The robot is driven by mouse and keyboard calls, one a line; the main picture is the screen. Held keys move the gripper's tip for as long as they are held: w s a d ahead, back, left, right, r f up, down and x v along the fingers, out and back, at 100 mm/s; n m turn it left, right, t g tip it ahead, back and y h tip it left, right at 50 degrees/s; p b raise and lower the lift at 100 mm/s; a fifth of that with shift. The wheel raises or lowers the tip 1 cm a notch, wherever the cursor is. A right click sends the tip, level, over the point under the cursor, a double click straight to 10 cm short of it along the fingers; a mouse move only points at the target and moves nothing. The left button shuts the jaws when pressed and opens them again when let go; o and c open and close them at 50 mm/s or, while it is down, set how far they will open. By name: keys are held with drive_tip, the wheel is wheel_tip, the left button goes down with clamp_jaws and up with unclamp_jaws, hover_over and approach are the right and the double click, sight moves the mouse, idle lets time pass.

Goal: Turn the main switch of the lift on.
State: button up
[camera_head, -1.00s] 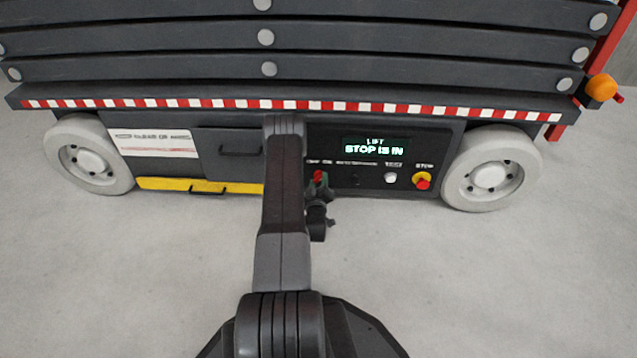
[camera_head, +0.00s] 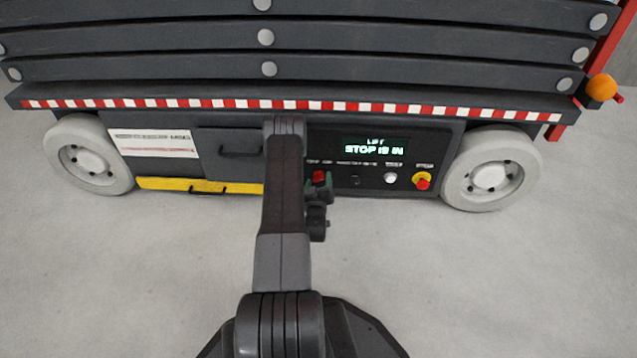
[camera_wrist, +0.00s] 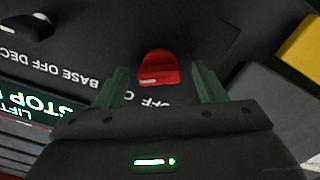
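The main switch is a red knob (camera_head: 319,176) on the lift's dark control panel, just right of my arm in the head view. In the wrist view the red knob (camera_wrist: 158,68) lies between the two green fingers of my gripper (camera_wrist: 160,75). The fingers are apart, with a dark gap on each side of the knob. In the head view my gripper (camera_head: 320,187) is at the panel and partly covers the knob's lower part. The lettering by the knob is partly hidden, so I cannot tell its position. The display (camera_head: 373,146) reads LIFT, STOP IS IN.
Right of the switch are a black selector (camera_head: 355,181), a white button (camera_head: 390,178) and a red stop button (camera_head: 423,182) on yellow. The selector (camera_wrist: 30,25) also shows in the wrist view, by BASE OFF DECK lettering. A striped ledge (camera_head: 300,104) overhangs the panel. The floor in front is clear.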

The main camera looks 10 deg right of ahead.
drive_tip(key=p+v, duration=0.4)
drive_tip(key=v, duration=1)
drive_tip(key=shift+w, duration=0.2)
drive_tip(key=b+x, duration=0.4)
drive_tip(key=x, duration=0.9)
drive_tip(key=shift+w+d, duration=0.15)
drive_tip(key=shift+w, duration=0.2)
